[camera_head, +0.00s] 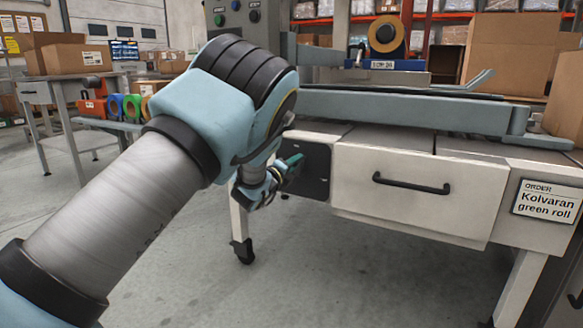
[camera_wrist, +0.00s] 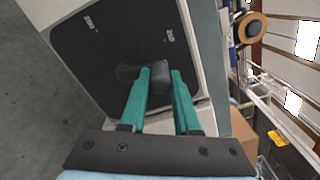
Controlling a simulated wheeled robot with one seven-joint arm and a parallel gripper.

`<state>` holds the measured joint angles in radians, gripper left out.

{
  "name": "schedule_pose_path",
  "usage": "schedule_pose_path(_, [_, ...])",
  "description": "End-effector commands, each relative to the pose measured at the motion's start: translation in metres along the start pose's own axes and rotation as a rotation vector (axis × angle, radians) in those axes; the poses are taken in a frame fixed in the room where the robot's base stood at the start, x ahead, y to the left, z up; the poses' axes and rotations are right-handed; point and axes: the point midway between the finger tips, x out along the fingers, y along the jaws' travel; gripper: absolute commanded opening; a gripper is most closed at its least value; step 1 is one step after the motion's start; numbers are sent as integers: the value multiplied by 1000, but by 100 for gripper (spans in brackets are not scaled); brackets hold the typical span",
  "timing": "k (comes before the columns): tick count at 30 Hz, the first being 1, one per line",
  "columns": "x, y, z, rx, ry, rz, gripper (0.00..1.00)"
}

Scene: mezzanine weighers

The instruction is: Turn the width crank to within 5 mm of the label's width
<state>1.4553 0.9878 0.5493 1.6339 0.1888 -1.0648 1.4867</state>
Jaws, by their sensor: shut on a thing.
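The crank shows in the wrist view as a dark round hub (camera_wrist: 128,69) and a dark knob (camera_wrist: 159,76). It sits on a black panel (camera_wrist: 95,40) with small pale marks too small to read. My gripper (camera_wrist: 160,80) has its green fingers on both sides of the knob, shut on it. In the head view my gripper (camera_head: 293,168) is at the black panel (camera_head: 316,175) on the machine's left end, and the arm and gripper hide the crank. An order label (camera_head: 545,203) on the right reads "Kolvaran green roll"; no width shows on it.
A white drawer (camera_head: 405,190) with a black handle is right of the panel. Above it run the machine's blue-grey rails (camera_head: 420,108) and a tape roll (camera_head: 386,34). Open floor lies below.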

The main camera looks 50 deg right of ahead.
Motion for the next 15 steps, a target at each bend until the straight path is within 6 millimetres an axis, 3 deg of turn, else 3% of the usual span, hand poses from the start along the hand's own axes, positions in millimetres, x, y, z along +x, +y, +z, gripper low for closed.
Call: schedule_pose_path(15, [0,0,-8,144,2,2,0])
